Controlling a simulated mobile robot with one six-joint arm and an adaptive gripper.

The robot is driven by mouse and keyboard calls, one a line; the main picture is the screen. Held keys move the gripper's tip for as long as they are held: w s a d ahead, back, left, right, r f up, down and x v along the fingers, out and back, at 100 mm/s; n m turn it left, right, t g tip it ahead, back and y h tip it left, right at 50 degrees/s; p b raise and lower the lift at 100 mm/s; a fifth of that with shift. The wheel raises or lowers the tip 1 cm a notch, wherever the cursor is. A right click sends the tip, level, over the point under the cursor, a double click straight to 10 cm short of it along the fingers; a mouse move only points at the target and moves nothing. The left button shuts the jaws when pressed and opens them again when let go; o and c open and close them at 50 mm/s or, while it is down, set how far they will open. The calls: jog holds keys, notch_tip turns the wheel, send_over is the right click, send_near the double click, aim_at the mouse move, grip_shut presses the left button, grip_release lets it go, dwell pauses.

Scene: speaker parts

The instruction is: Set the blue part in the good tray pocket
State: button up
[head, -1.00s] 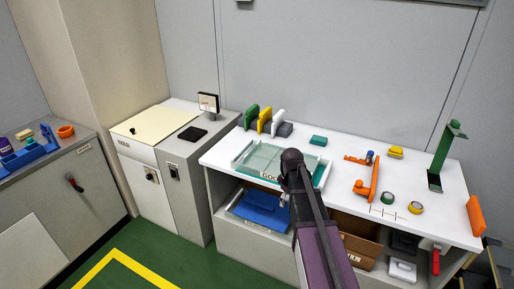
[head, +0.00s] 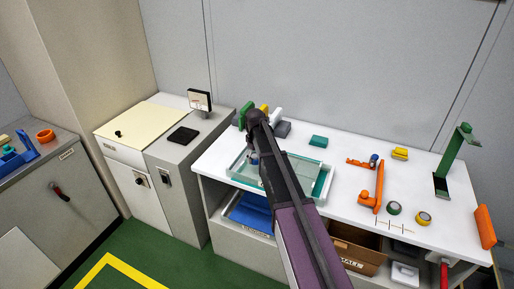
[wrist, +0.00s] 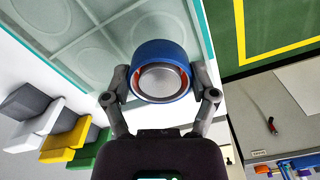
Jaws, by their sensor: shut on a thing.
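The blue part (wrist: 160,52) is a round blue ring with a silver disc and a thin orange edge inside. My gripper (wrist: 160,82) is shut on it, one finger on each side. In the head view a small bit of the blue part (head: 253,159) shows left of my arm, over the tray; the gripper itself is mostly hidden there. The good tray (head: 238,180) is pale teal and clear-walled, on the white bench. In the wrist view the tray (wrist: 118,15) shows round pocket outlines beside the held part. I cannot tell the part's height above it.
Green, yellow and white upright pieces in a grey holder (head: 283,128) stand behind the tray. A teal block (head: 318,141) lies to its right. An orange fixture (head: 378,187) and tape rolls stand farther right. A blue bin (head: 250,212) is on the shelf below.

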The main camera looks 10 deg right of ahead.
aim_at(255, 171)
jog(key=shift+w+a+r, duration=0.1)
jog(key=shift+w+a, duration=0.2)
jog(key=shift+w, duration=0.2)
jog(key=shift+d, duration=0.2)
jog(key=shift+f+b, duration=2.5)
jog(key=shift+f+b, duration=0.85)
jog(key=shift+b, duration=0.05)
jog(key=o, duration=1.2)
